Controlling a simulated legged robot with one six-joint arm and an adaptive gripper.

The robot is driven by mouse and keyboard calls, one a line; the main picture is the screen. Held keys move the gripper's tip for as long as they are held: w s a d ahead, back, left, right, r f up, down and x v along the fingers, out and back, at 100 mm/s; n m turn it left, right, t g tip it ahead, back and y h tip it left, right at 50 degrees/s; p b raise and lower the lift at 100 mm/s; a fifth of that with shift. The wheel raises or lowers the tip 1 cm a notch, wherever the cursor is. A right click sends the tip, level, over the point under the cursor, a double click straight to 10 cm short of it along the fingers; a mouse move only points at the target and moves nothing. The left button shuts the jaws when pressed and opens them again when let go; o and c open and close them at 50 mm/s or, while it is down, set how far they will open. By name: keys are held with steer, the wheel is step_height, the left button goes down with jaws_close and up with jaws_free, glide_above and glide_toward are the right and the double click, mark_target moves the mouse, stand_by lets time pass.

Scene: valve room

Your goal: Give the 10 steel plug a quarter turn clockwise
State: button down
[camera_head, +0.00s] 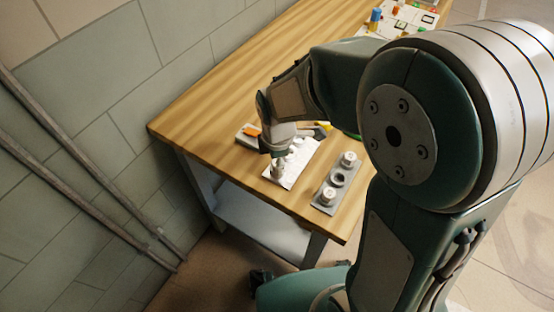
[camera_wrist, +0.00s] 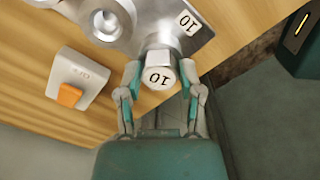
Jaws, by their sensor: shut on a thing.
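The steel plug marked 10 (camera_wrist: 158,76) sits between the fingers of my gripper (camera_wrist: 160,88) in the wrist view. Its label reads tilted and close to upside down. It stands at the edge of a steel plate (camera_wrist: 203,32) that carries a second 10 label (camera_wrist: 187,21). In the head view my gripper (camera_head: 278,158) points down over the pale plate (camera_head: 292,178) on the bench. Both fingers are shut on the plug's sides. The fingers and the wrist housing hide the plug's lower part.
A grey box with an orange switch (camera_wrist: 70,94) lies left of the plug in the wrist view. A grey block with round fittings (camera_head: 338,184) stands to the right on the wooden bench (camera_head: 215,105). Coloured parts (camera_head: 395,18) lie at the far end. A wall borders the left.

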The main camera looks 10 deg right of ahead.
steer(key=shift+m, duration=1.5)
steer(key=shift+f, duration=0.1)
steer(key=shift+m, duration=1.5)
steer(key=shift+s, duration=0.1)
steer(key=shift+f+m, duration=0.1)
steer(key=shift+m, duration=1.4)
